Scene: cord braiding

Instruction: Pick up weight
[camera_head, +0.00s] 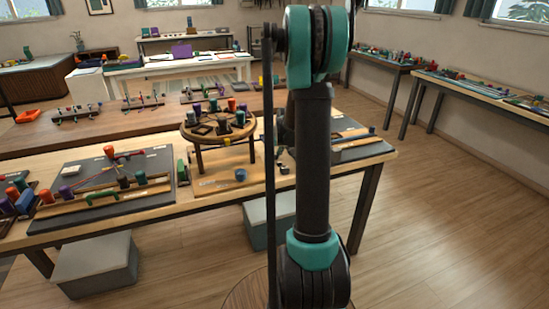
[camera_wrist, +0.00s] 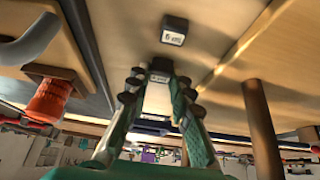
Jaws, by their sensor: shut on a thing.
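In the wrist view, my gripper (camera_wrist: 158,82) has its two teal fingers closed around a small dark weight (camera_wrist: 160,66) with a pale label. The weight sits between the fingertips, partly hidden by them; I cannot tell whether it touches the surface below. A second dark block (camera_wrist: 174,30) with a white printed label stands on the pale wood just beyond. In the head view, my own arm hides most of the gripper and the area around it.
A round braiding stand (camera_head: 220,133) with several coloured bobbins stands on the wooden table (camera_head: 215,200). A grey board (camera_head: 125,165) with cords and bobbins lies to its left. In the wrist view, an orange bobbin (camera_wrist: 48,100) is at left and a wooden leg (camera_wrist: 260,130) at right.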

